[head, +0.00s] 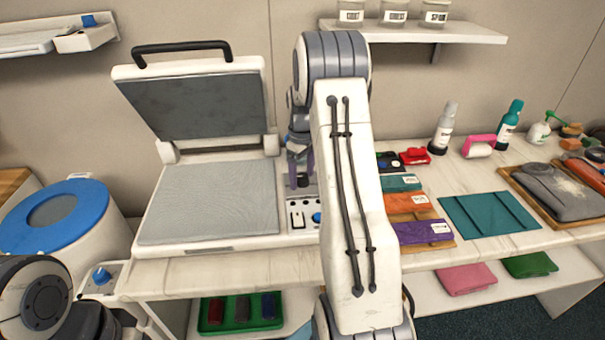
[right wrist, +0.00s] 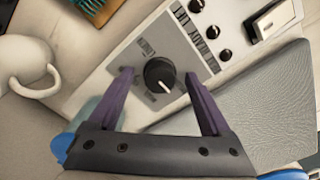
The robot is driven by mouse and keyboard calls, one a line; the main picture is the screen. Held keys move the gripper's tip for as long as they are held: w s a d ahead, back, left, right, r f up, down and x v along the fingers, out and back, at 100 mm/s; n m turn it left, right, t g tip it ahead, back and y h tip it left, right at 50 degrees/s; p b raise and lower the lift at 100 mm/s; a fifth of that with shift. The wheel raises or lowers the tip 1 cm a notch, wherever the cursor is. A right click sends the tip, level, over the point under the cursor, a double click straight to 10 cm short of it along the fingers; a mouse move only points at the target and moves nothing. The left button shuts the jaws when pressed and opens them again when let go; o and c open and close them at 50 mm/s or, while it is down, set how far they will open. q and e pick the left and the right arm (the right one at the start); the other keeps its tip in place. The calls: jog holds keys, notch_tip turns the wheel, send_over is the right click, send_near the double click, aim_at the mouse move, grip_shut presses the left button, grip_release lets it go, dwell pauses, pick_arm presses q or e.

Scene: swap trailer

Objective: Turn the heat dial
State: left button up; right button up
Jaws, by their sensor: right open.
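The heat dial (right wrist: 160,75) is a round black knob with a white pointer mark. It sits on a grey panel (right wrist: 187,62) of the press's control strip. In the right wrist view, my right gripper (right wrist: 158,73) is open, with one purple finger on each side of the dial and a visible gap to it. In the head view, my right gripper (head: 299,170) is over the control strip beside the press plate, and my arm hides part of the strip. The left gripper is out of view; only part of my left arm shows at lower left.
The open press (head: 209,202) has its lid raised at the left. Several small black knobs and a white switch (right wrist: 274,19) lie along the strip. A white mug (right wrist: 28,75) shows in the wrist view. Folded cloths, a teal mat (head: 488,214) and bottles occupy the counter at right.

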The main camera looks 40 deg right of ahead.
grip_shut()
jog(key=shift+m, duration=0.4)
jog(key=shift+r+m+p, duration=0.1)
jog(key=shift+m+p, duration=0.45)
jog(key=shift+m, duration=0.05)
jog(key=m+p, duration=0.1)
jog(key=m, duration=0.2)
jog(key=m+p, duration=0.1)
jog(key=m, duration=0.2)
jog(key=shift+m, duration=0.4)
jog(key=shift+w+m+p, duration=0.1)
jog(key=shift+m+p, duration=0.3)
jog(key=shift+m, duration=1)
